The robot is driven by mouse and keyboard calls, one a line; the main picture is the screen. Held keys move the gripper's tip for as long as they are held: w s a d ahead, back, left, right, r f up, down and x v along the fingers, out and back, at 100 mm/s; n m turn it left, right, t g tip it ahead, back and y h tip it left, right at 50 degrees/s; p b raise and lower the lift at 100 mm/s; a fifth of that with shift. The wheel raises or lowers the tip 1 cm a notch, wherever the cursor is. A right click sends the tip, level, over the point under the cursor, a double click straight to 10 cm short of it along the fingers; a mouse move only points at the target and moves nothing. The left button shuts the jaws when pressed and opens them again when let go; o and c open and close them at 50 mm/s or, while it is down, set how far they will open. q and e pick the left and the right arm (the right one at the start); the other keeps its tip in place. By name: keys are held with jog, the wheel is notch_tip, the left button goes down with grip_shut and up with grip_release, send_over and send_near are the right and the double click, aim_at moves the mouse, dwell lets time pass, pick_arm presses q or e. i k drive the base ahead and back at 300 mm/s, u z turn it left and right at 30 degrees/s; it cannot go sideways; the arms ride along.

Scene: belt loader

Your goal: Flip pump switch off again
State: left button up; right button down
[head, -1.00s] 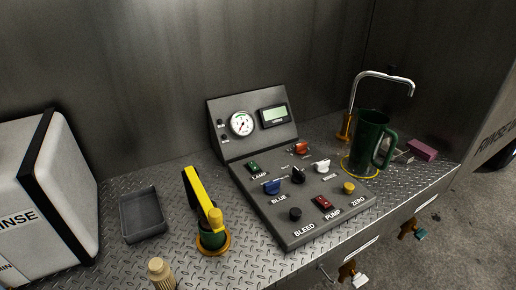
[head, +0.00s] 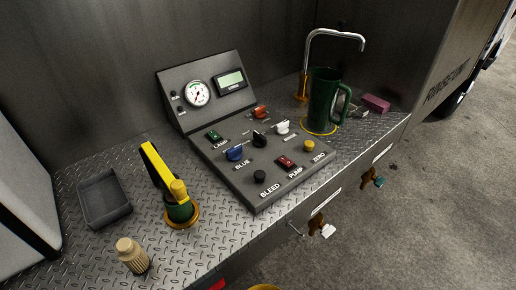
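The pump switch (head: 286,161) is a small red rocker on the sloped grey control panel (head: 225,170), just above the PUMP label, between the black BLEED knob (head: 260,176) and the yellow ZERO knob (head: 309,146). Whether the rocker is on or off is too small to tell. A round gauge (head: 197,93) and a lit digital display (head: 230,81) sit on the panel's upright back; the reading is not legible. Neither of my grippers shows in the head view.
A green mug (head: 322,100) stands on a yellow ring under a bent chrome spout (head: 335,33). A grey tray (head: 104,199), a yellow-handled green tool (head: 178,205) and a beige ribbed cap (head: 132,254) lie left of the panel. Taps (head: 369,177) hang off the counter's front.

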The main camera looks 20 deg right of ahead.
aim_at(285, 162)
jog(key=k, duration=1)
jog(key=z, duration=0.75)
jog(key=i, duration=1)
jog(key=u, duration=0.75)
